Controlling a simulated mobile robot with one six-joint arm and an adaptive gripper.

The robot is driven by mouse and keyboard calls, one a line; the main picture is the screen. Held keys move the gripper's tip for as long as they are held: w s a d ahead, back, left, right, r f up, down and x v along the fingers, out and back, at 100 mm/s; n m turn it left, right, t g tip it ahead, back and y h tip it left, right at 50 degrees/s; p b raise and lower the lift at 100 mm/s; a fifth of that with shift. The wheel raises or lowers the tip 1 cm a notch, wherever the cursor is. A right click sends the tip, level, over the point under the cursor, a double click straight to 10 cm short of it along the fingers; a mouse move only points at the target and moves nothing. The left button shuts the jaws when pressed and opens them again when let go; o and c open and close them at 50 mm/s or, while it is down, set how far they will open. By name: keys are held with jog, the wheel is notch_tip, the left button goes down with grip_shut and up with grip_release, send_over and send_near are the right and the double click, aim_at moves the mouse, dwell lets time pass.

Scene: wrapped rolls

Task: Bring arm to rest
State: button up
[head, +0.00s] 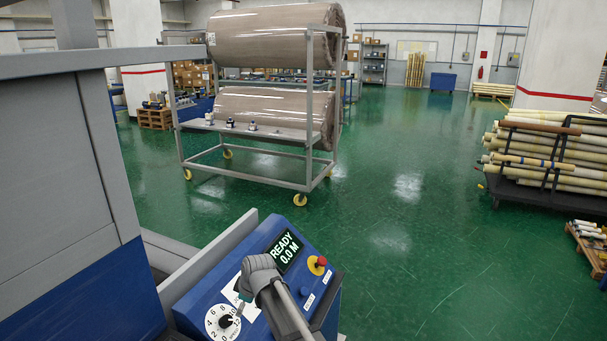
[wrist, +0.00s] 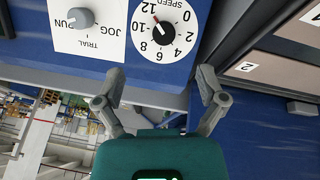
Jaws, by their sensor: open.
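My gripper (wrist: 162,84) is open and empty in the wrist view, its two grey fingers spread apart. It is close to the blue control panel (wrist: 225,50), near the white speed dial (wrist: 163,30) with its black knob. A grey selector knob (wrist: 81,18) marked run, jog and trial is at the upper left. In the head view my arm (head: 283,305) reaches over the panel and hides part of it. The speed dial (head: 222,321) shows left of the arm. I cannot tell whether a finger touches the panel.
The panel display (head: 286,250) reads READY 0.0 M, with a red button (head: 321,261) beside it. A wheeled rack (head: 250,178) holds wrapped rolls (head: 275,35) behind. A cart of tubes (head: 545,160) stands at right. The green floor (head: 410,230) between is clear.

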jog(key=s+d+m+g+h, duration=0.1)
jog(key=s+d+m, duration=0.3)
jog(key=d, duration=0.8)
jog(key=s+d+f+m+g+h, duration=0.1)
jog(key=s+d+m, duration=0.4)
jog(key=d, duration=0.7)
jog(key=s+d+m+h, duration=0.2)
jog(key=s+d+m, duration=0.2)
jog(key=d, duration=0.9)
jog(key=m, duration=0.2)
jog(key=shift+s+f+m+g, duration=0.25)
jog(key=shift+m+g, duration=0.15)
jog(key=shift+a, duration=0.1)
jog(key=c, duration=0.4)
jog(key=shift+c, duration=0.3)
